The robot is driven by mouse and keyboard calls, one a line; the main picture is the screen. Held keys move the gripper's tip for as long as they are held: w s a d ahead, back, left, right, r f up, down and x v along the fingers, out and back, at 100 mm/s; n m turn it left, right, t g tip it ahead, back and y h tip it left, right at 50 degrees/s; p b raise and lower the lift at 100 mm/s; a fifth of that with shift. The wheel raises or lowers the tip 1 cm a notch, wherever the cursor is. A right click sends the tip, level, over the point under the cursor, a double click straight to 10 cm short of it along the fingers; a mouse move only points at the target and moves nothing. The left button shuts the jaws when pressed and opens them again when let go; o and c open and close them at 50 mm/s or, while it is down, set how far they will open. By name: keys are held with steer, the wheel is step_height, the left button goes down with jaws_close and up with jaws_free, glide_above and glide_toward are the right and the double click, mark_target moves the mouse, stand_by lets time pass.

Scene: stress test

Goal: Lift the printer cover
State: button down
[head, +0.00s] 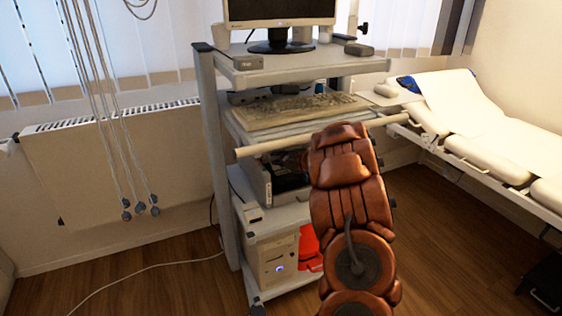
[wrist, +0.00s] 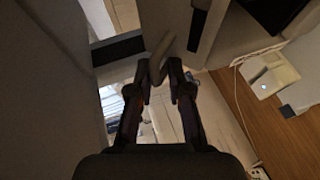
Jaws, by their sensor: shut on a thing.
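The printer (head: 257,181) is a grey box on the cart's middle shelf, under the keyboard shelf. Its front is dark, and its right part is hidden behind my brown, padded arm. My gripper is mostly hidden by the arm in the head view, close to the printer's front. In the wrist view, the dark fingers of my gripper (wrist: 165,73) are close together at the tips, shut on a slim pale piece (wrist: 157,58). It appears to be part of the printer cover, though its outline is hard to make out. I cannot tell how far the cover is raised.
A cream bar (head: 262,148) crosses the cart's front above the printer. The keyboard (head: 295,108) and monitor (head: 280,9) are higher up. A computer tower (head: 272,262) stands below. A couch (head: 500,140) is at right; hanging cables (head: 108,110) and a radiator (head: 75,165) are at left.

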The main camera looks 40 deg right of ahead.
steer(key=shift+w+a+r, duration=0.15)
steer(key=shift+w+r, duration=0.3)
steer(key=shift+w, duration=0.05)
steer(key=c, duration=1.2)
jaws_free()
steer(key=shift+c, duration=0.2)
steer(key=shift+s+d, duration=0.1)
steer(key=shift+d, duration=0.1)
steer(key=v, duration=1.2)
